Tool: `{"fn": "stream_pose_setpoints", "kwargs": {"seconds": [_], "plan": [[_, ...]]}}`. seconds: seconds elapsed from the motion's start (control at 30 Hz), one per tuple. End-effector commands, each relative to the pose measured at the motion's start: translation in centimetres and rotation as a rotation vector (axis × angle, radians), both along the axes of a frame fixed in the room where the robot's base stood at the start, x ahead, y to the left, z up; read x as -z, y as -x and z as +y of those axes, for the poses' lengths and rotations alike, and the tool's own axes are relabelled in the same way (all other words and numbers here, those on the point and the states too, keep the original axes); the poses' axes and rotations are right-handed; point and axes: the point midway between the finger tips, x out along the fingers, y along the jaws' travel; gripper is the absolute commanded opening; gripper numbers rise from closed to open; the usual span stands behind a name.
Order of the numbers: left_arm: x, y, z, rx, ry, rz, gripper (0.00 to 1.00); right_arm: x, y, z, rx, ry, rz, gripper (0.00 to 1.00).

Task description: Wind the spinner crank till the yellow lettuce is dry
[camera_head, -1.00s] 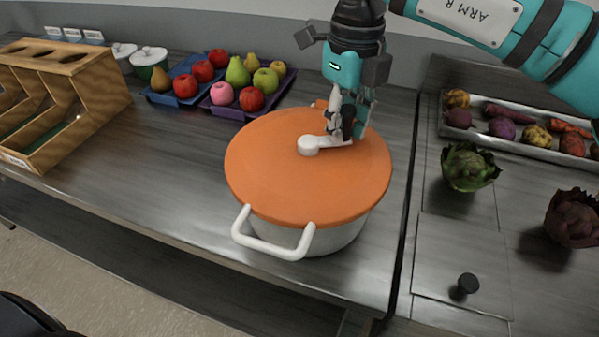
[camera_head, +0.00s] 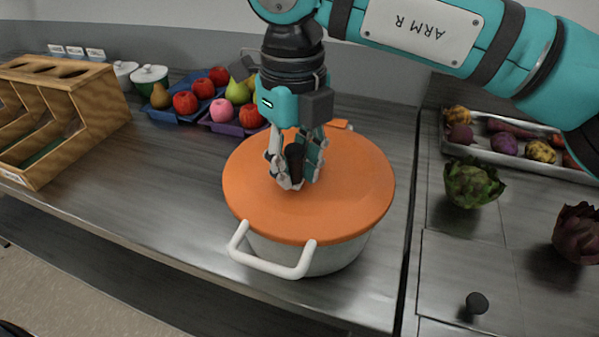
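The spinner (camera_head: 345,205) is a round white pot with an orange lid, standing on the grey counter with a white loop handle (camera_head: 272,264) at its front. My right gripper (camera_head: 292,172) reaches down from above to the lid's middle-left. Its fingers are close around the dark upright knob of the crank (camera_head: 295,156). The crank's white arm and hub are mostly hidden behind the fingers. The yellow lettuce is not visible; the opaque lid hides the inside. My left gripper is not in view.
A wooden divided rack (camera_head: 95,105) stands at the left. Blue (camera_head: 160,112) and purple (camera_head: 228,127) fruit trays lie behind the spinner. At the right are a metal vegetable tray (camera_head: 500,158), a green artichoke (camera_head: 472,184), a purple artichoke (camera_head: 578,233) and a black-knobbed panel (camera_head: 477,302).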

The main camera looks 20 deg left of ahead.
Motion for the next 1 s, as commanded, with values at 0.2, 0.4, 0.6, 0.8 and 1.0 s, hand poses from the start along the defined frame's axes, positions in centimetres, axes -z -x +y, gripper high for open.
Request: {"fn": "stream_pose_setpoints", "kwargs": {"seconds": [0.2, 0.4, 0.6, 0.8, 1.0], "plan": [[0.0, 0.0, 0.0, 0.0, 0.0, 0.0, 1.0, 0.1, 0.0, -0.1, 0.0, 0.002, 0.0, 0.5], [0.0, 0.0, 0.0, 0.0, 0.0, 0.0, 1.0, 0.0, 0.0, -0.1, 0.0, 0.001, 0.0, 0.58], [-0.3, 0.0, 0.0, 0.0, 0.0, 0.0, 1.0, -0.3, 0.0, 0.0, 0.0, 0.001, -0.001, 0.58], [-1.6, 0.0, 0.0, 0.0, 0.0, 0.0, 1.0, -2.2, 0.0, 0.0, 0.0, 0.001, -0.001, 0.58], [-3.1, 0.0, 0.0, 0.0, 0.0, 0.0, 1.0, -4.2, 0.0, 0.0, -0.001, 0.001, -0.001, 0.58]]}}
